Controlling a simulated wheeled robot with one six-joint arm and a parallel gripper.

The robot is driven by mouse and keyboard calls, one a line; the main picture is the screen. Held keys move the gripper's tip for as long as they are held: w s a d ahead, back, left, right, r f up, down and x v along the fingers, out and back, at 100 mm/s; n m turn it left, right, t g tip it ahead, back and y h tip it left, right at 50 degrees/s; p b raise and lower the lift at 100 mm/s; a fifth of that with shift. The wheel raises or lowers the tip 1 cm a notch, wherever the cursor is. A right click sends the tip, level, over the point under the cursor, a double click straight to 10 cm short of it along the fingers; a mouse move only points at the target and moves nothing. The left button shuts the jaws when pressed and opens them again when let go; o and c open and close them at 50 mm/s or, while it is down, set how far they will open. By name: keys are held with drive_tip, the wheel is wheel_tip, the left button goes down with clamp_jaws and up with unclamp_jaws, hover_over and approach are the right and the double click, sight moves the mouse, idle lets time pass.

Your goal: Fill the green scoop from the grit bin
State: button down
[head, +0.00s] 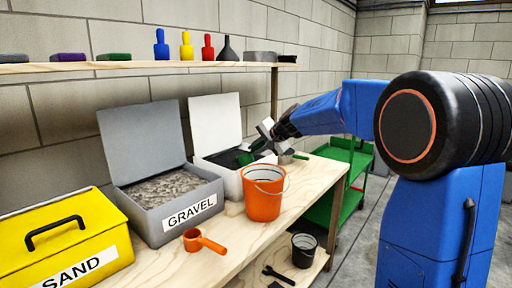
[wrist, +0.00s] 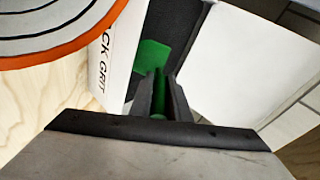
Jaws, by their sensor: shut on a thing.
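The grit bin (head: 229,181) is a white box with its lid up, behind the orange bucket. It holds dark grit. In the wrist view its white wall (wrist: 117,50) carries a label of which "CK GRIT" shows. The green scoop (head: 244,158) is at the bin's opening, and its bowl shows against the dark grit in the wrist view (wrist: 151,62). My gripper (wrist: 160,98) is shut on the scoop's green handle, with the fingers pointing down into the bin. I cannot tell whether the scoop touches the grit or holds any.
An orange bucket (head: 263,200) stands close in front of the grit bin. A grey gravel bin (head: 172,222) with its lid up and a yellow sand box (head: 60,245) stand left. An orange scoop (head: 204,242) lies on the bench. A shelf (head: 140,66) runs above.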

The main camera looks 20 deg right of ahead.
drive_tip(key=shift+f, duration=0.85)
drive_tip(key=shift+w+a, duration=0.65)
drive_tip(key=shift+w, duration=0.2)
drive_tip(key=shift+w+a, duration=0.6)
drive_tip(key=shift+w, duration=0.2)
drive_tip(key=shift+s+d, duration=1.05)
drive_tip(key=shift+s, duration=0.3)
drive_tip(key=shift+s+r, duration=0.1)
drive_tip(key=shift+s+d+r, duration=0.1)
drive_tip(key=shift+r, duration=1.5)
drive_tip(key=shift+s+d+r, duration=0.1)
drive_tip(key=shift+s+r, duration=0.05)
drive_tip(key=shift+r, duration=1.45)
drive_tip(key=shift+s+d+r, duration=0.1)
drive_tip(key=shift+r, duration=1.5)
drive_tip(key=shift+r+m+t+y, duration=0.15)
drive_tip(key=shift+r+t+y, duration=0.6)
drive_tip(key=shift+t, duration=0.5)
drive_tip(key=shift+r+m+t+y, duration=0.15)
drive_tip(key=shift+r+t+y, duration=0.55)
drive_tip(key=shift+t, duration=0.55)
